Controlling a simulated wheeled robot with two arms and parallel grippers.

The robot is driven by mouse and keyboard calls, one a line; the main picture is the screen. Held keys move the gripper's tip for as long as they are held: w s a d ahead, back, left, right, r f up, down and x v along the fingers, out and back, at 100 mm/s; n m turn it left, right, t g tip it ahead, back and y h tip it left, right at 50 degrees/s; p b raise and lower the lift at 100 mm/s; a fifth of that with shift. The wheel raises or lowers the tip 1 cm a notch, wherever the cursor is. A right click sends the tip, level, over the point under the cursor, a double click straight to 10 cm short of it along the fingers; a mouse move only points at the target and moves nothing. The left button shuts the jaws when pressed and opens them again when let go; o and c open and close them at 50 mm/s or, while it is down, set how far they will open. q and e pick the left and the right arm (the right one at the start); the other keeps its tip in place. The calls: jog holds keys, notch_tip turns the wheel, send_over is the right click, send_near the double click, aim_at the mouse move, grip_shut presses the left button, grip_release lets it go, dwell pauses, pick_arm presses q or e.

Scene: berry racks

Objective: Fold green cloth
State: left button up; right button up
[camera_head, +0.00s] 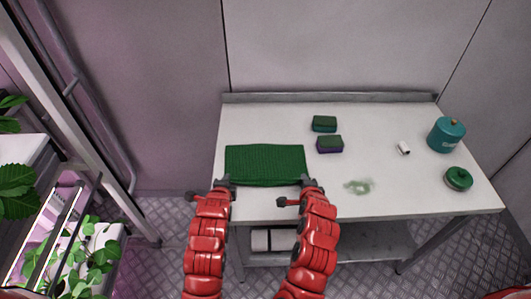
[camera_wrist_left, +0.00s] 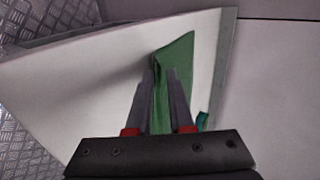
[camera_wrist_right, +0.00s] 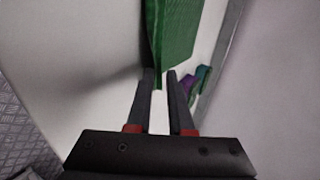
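A green cloth (camera_head: 265,164) lies as a wide rectangle on the left part of the white table in the head view. My left gripper (camera_head: 224,183) is at its near left corner. My right gripper (camera_head: 313,184) is at the near right corner.
The white table (camera_head: 400,185) also bears two sponges (camera_head: 324,124) (camera_head: 330,144), a small white object (camera_head: 403,148), a greenish stain (camera_head: 358,187), a teal canister (camera_head: 446,134) and a round green container (camera_head: 458,179). A plant rack (camera_head: 60,235) stands at the left. A wall is behind.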

pick_arm(q)
jog(key=o, duration=0.5)
jog(key=shift+c, duration=0.2)
pick_arm(e)
jog(key=o, duration=0.5)
pick_arm(q)
notch_tip(320, 180, up, 9)
jog(key=s, duration=0.2)
pick_arm(e)
jog(key=r, duration=0.3)
jog(key=s+r, duration=0.1)
jog(key=r, duration=0.2)
jog(key=s+r, duration=0.1)
jog(key=r, duration=0.2)
